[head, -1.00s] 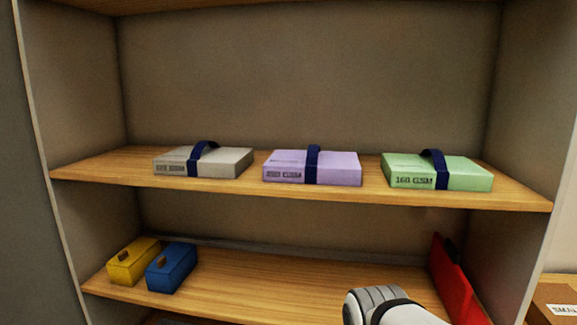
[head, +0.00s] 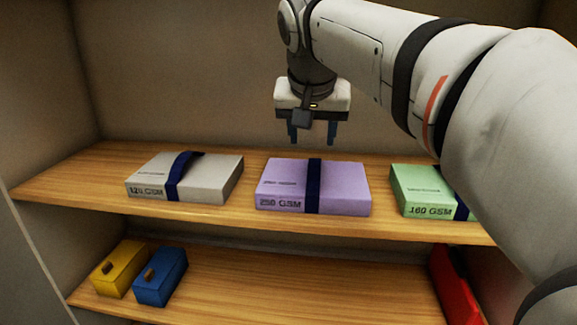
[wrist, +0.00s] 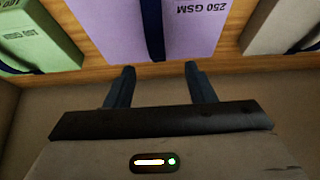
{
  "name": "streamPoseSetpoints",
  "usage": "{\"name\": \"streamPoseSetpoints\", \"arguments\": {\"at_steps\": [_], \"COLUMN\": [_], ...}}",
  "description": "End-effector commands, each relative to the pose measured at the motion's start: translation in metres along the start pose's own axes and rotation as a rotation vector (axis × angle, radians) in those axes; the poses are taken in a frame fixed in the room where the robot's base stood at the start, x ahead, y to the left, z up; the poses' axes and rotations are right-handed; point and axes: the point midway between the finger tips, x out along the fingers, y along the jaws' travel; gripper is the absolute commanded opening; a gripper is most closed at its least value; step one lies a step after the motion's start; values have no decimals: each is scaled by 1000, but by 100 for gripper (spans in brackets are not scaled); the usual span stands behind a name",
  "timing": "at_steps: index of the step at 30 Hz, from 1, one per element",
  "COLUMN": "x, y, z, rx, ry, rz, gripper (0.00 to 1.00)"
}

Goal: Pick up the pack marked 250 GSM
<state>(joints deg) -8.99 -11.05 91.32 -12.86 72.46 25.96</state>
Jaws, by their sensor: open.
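The purple pack marked 250 GSM (head: 280,187) lies flat on the upper shelf, in the middle of three packs. A dark blue band (head: 314,180) runs around it. It also shows upside down at the top of the wrist view (wrist: 195,30). My gripper (head: 313,138) is open and empty, pointing down above the shelf, behind and above the purple pack. In the wrist view its two fingers (wrist: 160,70) are apart, close to the band in the picture, with nothing between them. I cannot tell the exact height gap.
A grey pack marked 120 GSM (head: 205,178) lies left of it, and a green pack marked 160 GSM (head: 420,185) lies right, partly behind my arm. The lower shelf holds a yellow box (head: 120,268), a blue box (head: 160,277) and a red item (head: 452,285).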

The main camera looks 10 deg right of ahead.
Motion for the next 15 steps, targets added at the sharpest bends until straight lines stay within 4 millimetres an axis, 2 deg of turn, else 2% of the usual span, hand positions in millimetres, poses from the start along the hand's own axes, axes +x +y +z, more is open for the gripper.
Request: {"name": "streamPoseSetpoints", "arguments": {"at_steps": [15], "x": [69], "y": [12], "z": [-2], "rx": [24], "ry": [-5], "rz": [15], "gripper": [49]}}
